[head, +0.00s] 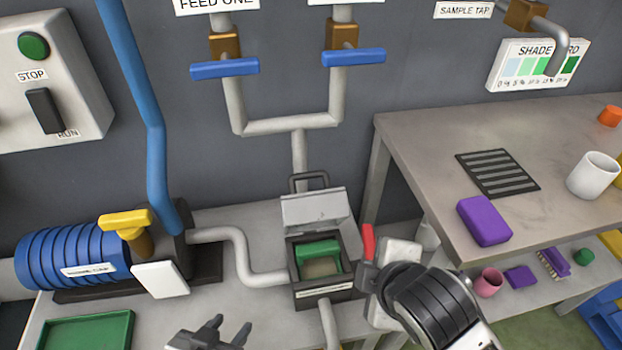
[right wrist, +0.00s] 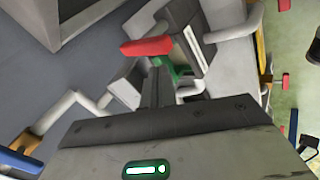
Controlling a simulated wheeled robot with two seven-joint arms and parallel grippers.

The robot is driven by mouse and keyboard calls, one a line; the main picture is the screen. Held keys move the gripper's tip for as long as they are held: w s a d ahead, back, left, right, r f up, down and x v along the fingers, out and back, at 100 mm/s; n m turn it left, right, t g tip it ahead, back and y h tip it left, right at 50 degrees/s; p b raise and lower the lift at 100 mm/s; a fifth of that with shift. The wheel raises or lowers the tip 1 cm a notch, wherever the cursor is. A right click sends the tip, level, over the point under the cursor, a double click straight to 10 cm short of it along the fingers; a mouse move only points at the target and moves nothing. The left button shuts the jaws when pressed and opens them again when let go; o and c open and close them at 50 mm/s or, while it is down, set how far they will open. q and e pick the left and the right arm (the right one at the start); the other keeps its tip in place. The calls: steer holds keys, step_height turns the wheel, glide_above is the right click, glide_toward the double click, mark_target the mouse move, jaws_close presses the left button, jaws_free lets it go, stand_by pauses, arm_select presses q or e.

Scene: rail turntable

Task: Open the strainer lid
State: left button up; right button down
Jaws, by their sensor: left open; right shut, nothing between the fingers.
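The strainer (head: 323,291) is a dark-rimmed box at the middle of the bench. Its grey lid (head: 314,211), with a dark handle (head: 309,181), stands raised at the back edge. A green basket (head: 318,249) shows inside the open box. A red lever (head: 367,242) is at the box's right side. In the right wrist view the red lever (right wrist: 146,47) is just beyond the tips of my right gripper (right wrist: 157,88), which is shut and empty; I cannot tell if they touch. My left gripper (head: 222,327) is open and empty, in front and left of the strainer.
A blue pump (head: 75,260) with a yellow handle (head: 125,220) stands left. A green tray (head: 88,331) lies at the front left. Two blue tap levers (head: 224,68) are above. The right table (head: 420,150) holds a purple block (head: 484,221) and a white cup (head: 593,175).

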steer(key=w+a+r+n+t, duration=0.2)
steer(key=w+a+r+n, duration=0.15)
steer(key=n, duration=0.45)
steer(key=n+t+y, duration=0.1)
steer(key=n+t, duration=0.3)
steer(key=n, duration=1)
glide_toward(307, 176)
steer(key=x, duration=0.6)
steer(key=shift+d+b, duration=0.15)
steer(key=shift+b, duration=0.15)
arm_select(q)
steer(key=shift+w+r, duration=0.1)
steer(key=shift+w, duration=0.05)
arm_select(e)
steer(key=shift+w, duration=0.15)
